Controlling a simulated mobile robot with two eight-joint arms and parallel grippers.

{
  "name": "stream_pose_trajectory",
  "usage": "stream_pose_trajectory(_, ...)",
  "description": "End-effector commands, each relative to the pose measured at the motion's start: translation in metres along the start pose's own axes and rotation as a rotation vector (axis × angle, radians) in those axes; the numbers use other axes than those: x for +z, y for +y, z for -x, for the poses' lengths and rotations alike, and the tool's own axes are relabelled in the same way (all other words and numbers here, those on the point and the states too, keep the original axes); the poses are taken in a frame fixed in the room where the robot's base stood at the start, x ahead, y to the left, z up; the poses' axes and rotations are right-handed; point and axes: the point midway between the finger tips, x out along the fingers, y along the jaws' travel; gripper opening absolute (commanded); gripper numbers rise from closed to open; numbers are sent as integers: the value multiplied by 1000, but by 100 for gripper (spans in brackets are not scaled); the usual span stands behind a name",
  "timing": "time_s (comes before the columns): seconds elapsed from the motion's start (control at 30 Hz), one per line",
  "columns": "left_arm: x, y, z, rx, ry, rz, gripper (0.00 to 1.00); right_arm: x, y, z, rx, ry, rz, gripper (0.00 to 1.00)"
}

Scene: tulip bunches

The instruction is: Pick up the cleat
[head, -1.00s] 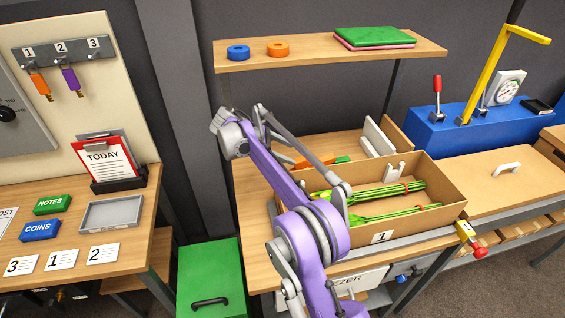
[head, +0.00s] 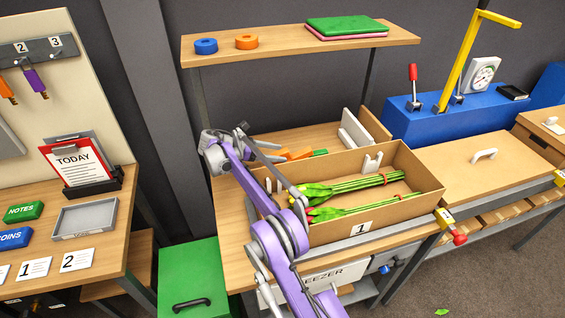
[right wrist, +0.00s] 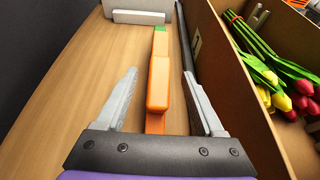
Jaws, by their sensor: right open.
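An orange piece with a green end (right wrist: 158,90) lies on the wooden bench top; I cannot tell for sure that it is the cleat. In the right wrist view it runs lengthwise between the fingers of my right gripper (right wrist: 162,76), which is open and empty. In the head view the orange piece (head: 296,154) shows behind the cardboard box, partly covered by my right arm. A small white notched piece (head: 372,163) shows at the box's back wall. My left gripper is not in view.
The cardboard box (head: 420,206) holds tulip bunches (head: 345,186); its wall (right wrist: 245,95) stands close right of my right gripper. White upright panels (right wrist: 138,17) stand beyond the orange piece. A shelf (head: 285,53) hangs above the bench. Bare bench top (right wrist: 75,75) lies left of the gripper.

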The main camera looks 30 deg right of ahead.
Motion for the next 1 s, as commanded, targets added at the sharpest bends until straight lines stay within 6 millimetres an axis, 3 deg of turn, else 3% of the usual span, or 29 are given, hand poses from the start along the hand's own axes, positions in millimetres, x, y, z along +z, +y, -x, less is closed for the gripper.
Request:
stream_pose_trajectory(0.4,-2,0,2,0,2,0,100,5,-1,-49,0,1,-1,70)
stream_pose_trajectory(0.7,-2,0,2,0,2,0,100,4,0,-55,2,1,-1,70)
stream_pose_trajectory(0.77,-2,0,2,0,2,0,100,4,0,-55,2,1,-1,63)
stream_pose_trajectory(1.0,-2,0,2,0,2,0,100,4,0,-55,2,1,-1,20)
